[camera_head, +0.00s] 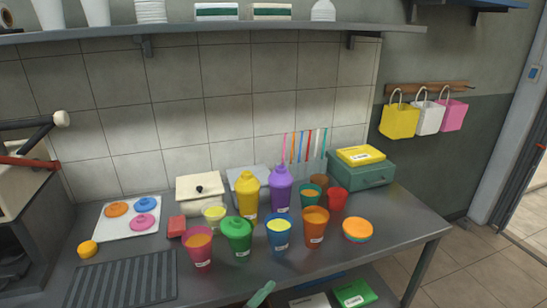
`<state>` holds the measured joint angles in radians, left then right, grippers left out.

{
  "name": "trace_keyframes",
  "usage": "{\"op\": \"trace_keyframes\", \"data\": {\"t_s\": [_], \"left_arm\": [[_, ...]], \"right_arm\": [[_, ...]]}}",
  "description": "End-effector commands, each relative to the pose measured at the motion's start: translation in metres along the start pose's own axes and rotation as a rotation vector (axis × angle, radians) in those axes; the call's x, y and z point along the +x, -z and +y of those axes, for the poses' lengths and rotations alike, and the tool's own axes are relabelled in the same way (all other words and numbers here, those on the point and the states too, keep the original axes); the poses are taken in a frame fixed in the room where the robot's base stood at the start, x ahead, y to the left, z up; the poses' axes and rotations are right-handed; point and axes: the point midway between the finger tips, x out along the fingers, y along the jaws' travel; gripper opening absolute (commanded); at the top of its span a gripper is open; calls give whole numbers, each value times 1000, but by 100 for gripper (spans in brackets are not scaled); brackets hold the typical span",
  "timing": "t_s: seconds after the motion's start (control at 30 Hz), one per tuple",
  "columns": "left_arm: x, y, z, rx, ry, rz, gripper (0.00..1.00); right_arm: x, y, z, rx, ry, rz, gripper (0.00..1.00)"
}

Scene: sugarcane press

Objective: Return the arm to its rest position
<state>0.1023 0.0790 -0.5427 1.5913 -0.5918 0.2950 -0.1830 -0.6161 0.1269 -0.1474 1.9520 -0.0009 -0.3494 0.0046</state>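Neither of my grippers shows in the head view, and I see no arm link of mine that I can be sure of. The steel counter (330,262) holds several coloured cups, among them a pink cup (198,250), a green lidded cup (237,236), a blue cup (279,236) and an orange cup (315,227). A yellow shaker (247,197) and a purple shaker (280,192) stand behind them. All of these stand upright and apart from any gripper.
A machine with a black lever (32,135) stands at the far left. A white tray with coloured lids (117,233) and a dark ribbed mat (122,281) lie nearby. A wall shelf (200,29) runs above. The counter's right end is clear.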

Motion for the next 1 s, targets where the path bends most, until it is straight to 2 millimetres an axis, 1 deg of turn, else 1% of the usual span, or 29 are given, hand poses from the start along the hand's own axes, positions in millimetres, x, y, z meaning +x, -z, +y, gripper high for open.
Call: {"op": "trace_keyframes", "data": {"t_s": [0.03,0.07,0.1,0.17,0.2,0.27,0.3,0.37,0.4,0.5,0.53,0.6,0.7,0.8,1.0], "left_arm": [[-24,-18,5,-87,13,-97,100],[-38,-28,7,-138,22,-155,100],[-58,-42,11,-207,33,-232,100],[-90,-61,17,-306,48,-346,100],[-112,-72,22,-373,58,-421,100],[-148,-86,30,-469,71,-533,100],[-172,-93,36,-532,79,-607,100],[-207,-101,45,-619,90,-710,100],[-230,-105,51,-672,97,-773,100],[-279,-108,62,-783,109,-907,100],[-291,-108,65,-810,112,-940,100],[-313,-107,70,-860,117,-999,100],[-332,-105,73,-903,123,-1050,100],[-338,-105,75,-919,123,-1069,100],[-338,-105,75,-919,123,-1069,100]], "right_arm": [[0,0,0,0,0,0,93],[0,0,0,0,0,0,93],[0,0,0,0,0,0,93],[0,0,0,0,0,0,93],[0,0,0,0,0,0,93],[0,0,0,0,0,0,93],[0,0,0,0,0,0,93],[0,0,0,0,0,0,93],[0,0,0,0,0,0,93],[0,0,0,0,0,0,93],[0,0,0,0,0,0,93],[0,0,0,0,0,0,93],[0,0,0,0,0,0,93],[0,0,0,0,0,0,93],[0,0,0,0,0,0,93]]}}
